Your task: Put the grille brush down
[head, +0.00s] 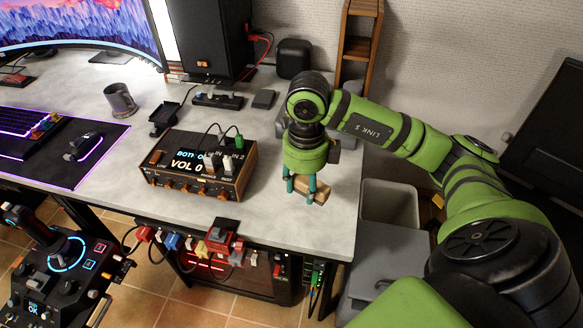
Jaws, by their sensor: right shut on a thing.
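The right gripper (303,188) points down at the right end of the grey desk (251,214). Its teal fingers are shut on a small light-brown wooden block-like piece, which I take to be the grille brush (312,190). The brush is at or just above the desk top near its front right corner; I cannot tell whether it touches. The fingers and gripper body hide part of it. My left gripper is not in view.
An audio box (186,181) with knobs and plugged cables stands left of the gripper. A mug (120,100), speaker (208,42), mouse (83,143) and keyboard (22,124) are farther left. A grey bin (390,205) stands beyond the desk's right edge.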

